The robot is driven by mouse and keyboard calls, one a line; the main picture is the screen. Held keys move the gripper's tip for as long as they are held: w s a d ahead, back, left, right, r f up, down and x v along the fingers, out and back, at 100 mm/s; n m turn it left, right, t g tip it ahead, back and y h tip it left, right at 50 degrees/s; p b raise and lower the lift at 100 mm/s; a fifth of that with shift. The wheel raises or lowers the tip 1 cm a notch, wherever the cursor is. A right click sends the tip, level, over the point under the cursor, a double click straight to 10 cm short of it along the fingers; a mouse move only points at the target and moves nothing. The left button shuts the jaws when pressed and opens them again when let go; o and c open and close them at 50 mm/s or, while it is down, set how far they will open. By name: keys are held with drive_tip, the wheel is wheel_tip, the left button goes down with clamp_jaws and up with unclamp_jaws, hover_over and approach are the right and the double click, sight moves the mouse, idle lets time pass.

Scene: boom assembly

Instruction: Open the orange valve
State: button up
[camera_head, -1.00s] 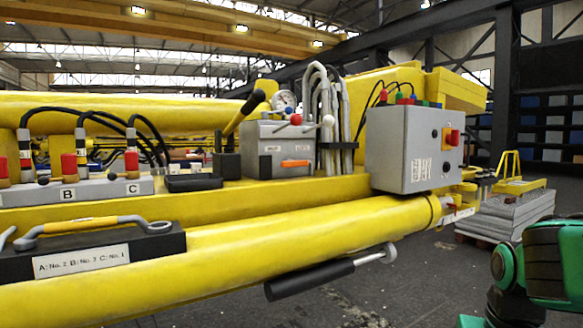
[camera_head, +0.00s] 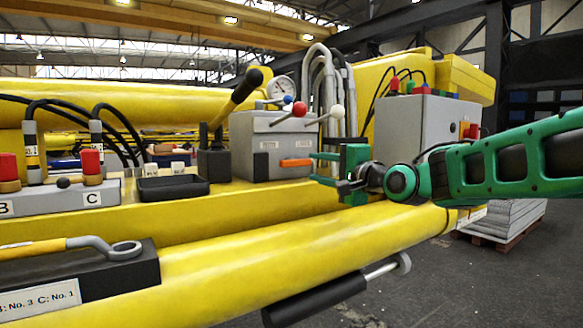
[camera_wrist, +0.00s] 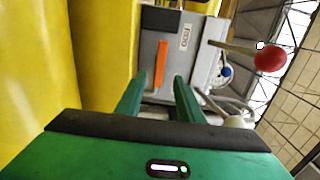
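The orange valve handle (camera_head: 296,163) is a short bar lying level on the front of the grey control box (camera_head: 262,140). In the wrist view the orange handle (camera_wrist: 159,64) appears upright, just beyond the fingertips and roughly in line with the gap between them. My gripper (camera_head: 314,168) is at the right end of the handle. Its two green fingers are apart with nothing between them; the gap also shows in the wrist view (camera_wrist: 158,82). I cannot see any contact with the handle.
Levers with a red knob (camera_head: 299,109) and a white knob (camera_head: 337,111) stick out above the handle. A grey electrical box (camera_head: 405,130) stands behind my arm. The yellow boom tube (camera_head: 290,240) runs below.

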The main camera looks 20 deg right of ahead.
sight(298, 164)
drive_tip(key=x, duration=1)
drive_tip(key=shift+w+a+f, duration=0.1)
drive_tip(key=shift+w+a, duration=0.05)
drive_tip(key=shift+c, duration=0.6)
clamp_jaws()
